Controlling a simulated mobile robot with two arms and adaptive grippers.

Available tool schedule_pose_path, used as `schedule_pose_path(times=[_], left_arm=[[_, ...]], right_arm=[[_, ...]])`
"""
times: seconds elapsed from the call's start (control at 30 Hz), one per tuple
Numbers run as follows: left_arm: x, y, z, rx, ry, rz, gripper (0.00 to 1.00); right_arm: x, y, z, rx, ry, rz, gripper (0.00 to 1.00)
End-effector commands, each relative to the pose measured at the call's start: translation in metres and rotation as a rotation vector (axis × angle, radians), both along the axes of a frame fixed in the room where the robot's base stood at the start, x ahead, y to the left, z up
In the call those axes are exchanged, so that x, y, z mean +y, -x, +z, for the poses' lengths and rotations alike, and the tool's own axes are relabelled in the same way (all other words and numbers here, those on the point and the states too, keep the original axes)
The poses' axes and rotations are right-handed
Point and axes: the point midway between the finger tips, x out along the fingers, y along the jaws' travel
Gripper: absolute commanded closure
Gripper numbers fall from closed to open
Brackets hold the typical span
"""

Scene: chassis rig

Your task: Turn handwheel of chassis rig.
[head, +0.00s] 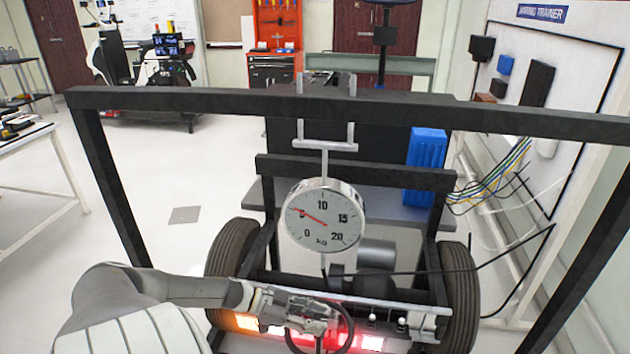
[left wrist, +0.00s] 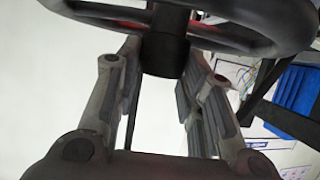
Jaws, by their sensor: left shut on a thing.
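The handwheel (head: 349,330) is a dark ring low in the middle of the head view, at the front of the chassis rig and partly hidden behind my left gripper (head: 325,318). In the left wrist view the handwheel's rim (left wrist: 240,35) crosses the top, with a dark hub (left wrist: 165,55) below it. My left gripper (left wrist: 160,85) has one finger on each side of this hub and is shut on it. My right gripper is not in view.
A round dial scale (head: 323,222) hangs from the black frame's crossbar (head: 400,109) above the rig. Tyres stand left (head: 230,262) and right (head: 462,290). Red and orange lights (head: 372,343) glow along the front bar. A blue container (head: 427,160) stands behind.

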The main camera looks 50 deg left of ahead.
Motion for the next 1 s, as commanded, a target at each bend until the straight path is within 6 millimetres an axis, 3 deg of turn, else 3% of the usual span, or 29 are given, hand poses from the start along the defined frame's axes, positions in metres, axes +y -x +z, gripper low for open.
schedule_pose_path(times=[0.03,0.3,0.83,0.87,1.0], left_arm=[[0.002,-0.001,-0.005,-0.002,-0.01,-0.025,1.0],[0.002,-0.001,-0.003,-0.001,-0.008,-0.115,1.0],[0.001,-0.001,-0.001,-0.001,-0.007,-0.136,1.0],[0.001,-0.001,-0.001,0.0,-0.006,-0.136,0.62],[0.001,-0.001,-0.001,0.0,-0.006,-0.137,0.44]], right_arm=[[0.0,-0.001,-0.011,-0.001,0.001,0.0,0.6],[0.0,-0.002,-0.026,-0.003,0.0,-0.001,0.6],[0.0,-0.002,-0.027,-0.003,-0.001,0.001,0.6],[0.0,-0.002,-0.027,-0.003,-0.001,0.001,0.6],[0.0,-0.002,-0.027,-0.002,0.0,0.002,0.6]])
